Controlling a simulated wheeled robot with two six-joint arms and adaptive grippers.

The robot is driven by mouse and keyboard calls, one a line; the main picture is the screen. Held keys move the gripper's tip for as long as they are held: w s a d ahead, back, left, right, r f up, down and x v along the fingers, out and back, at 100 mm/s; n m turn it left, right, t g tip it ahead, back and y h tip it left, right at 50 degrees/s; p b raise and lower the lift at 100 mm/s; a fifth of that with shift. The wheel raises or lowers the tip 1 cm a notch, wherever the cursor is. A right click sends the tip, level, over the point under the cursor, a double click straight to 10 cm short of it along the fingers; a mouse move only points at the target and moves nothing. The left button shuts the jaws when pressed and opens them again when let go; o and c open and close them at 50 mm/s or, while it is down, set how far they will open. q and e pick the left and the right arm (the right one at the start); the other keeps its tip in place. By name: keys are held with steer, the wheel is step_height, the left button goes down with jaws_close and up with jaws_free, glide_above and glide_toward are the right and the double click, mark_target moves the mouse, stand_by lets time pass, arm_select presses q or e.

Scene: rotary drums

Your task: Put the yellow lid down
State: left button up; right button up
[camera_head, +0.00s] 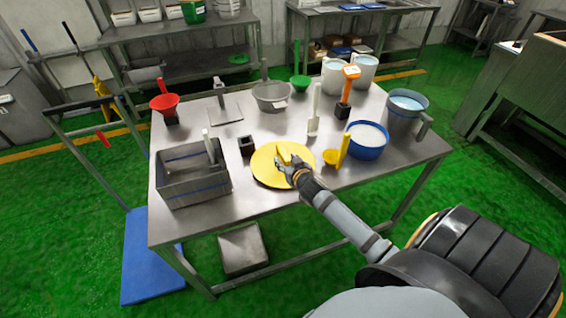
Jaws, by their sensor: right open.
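The yellow lid (268,172) is a round flat disc with a raised handle. It lies on the steel table (222,197) near its front edge, right of the steel box. My right gripper (286,167) is open at the lid's handle, over the right half of the lid. I cannot tell whether the fingers touch the handle. My left gripper is not in view.
Close to the lid stand a steel box (193,182), a small black holder (246,145), a yellow scoop (335,155) and a blue bowl (366,142). A grey bowl (271,95) and white buckets (363,70) stand farther back.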

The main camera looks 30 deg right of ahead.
mark_target(283, 156)
steer(key=x, duration=0.4)
steer(key=shift+w+d+f+p, duration=0.15)
steer(key=shift+w+d+p, duration=0.05)
steer(key=shift+w+p, duration=0.15)
steer(key=shift+s, duration=0.1)
steer(key=shift+c, duration=0.4)
jaws_close()
